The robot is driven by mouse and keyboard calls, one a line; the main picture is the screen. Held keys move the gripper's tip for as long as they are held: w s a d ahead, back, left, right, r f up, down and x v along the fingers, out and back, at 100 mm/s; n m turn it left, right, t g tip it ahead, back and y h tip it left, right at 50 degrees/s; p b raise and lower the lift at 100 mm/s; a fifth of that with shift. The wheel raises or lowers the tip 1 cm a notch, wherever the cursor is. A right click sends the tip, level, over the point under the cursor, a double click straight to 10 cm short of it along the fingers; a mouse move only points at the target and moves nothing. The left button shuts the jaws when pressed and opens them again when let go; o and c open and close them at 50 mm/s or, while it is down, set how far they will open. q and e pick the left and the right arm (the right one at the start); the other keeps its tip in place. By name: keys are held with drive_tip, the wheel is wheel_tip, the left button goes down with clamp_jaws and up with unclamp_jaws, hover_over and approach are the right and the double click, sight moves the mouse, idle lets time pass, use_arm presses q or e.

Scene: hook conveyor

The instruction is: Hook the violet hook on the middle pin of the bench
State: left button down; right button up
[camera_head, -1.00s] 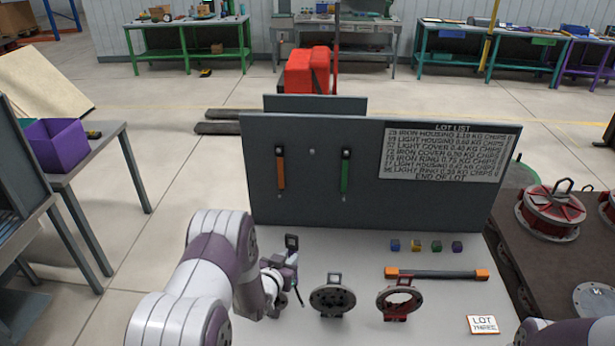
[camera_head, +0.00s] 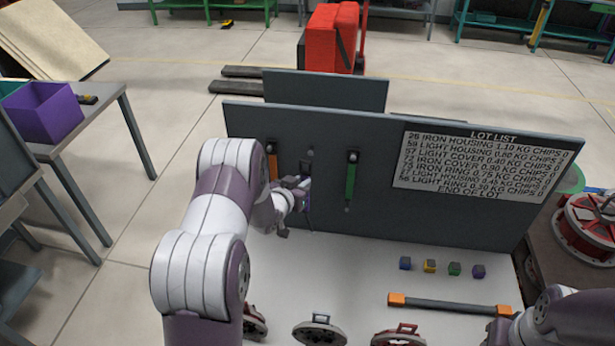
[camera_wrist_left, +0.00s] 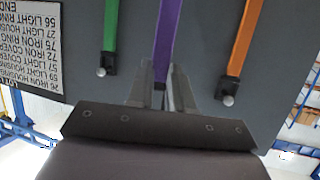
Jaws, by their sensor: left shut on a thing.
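The violet hook (camera_wrist_left: 168,40) is a violet strip with a dark head. My left gripper (camera_head: 302,186) is shut on it near the head, in front of the bench's upright grey panel (camera_head: 400,215). The dark head (camera_head: 306,166) shows above the fingers, just under the middle pin (camera_head: 310,152). In the left wrist view, turned upside down, the fingers (camera_wrist_left: 162,92) close around the strip and hide the middle pin. I cannot tell whether the head touches the panel. My right gripper is out of view; only part of my right arm shows at the lower right.
An orange hook (camera_head: 272,162) hangs left of the violet one and a green hook (camera_head: 351,180) hangs right. A lot list (camera_head: 480,165) is on the panel. Several small cubes (camera_head: 430,265) and an orange-ended bar (camera_head: 450,305) lie on the bench top.

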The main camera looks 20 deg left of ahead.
sight(303, 177)
use_arm(q)
drive_tip(key=shift+s+a+r, duration=0.1)
drive_tip(key=shift+s+r, duration=0.15)
drive_tip(key=shift+r, duration=0.2)
drive_tip(key=x, duration=0.2)
drive_tip(key=b+x, duration=0.1)
drive_tip(key=x, duration=0.1)
drive_tip(key=shift+w+a, duration=0.15)
drive_tip(key=shift+w, duration=0.3)
drive_tip(key=w+b, duration=0.1)
drive_tip(key=w, duration=0.1)
drive_tip(key=w+a, duration=0.1)
drive_tip(key=w, duration=0.1)
drive_tip(key=shift+a+b, duration=0.1)
drive_tip(key=shift+b, duration=0.3)
drive_tip(key=shift+w+a+f+b, duration=0.1)
drive_tip(key=shift+w+f+b, duration=0.3)
drive_tip(key=shift+b, duration=0.35)
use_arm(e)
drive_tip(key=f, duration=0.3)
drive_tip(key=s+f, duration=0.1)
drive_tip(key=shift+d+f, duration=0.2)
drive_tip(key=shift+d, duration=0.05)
use_arm(q)
drive_tip(key=shift+r, duration=0.1)
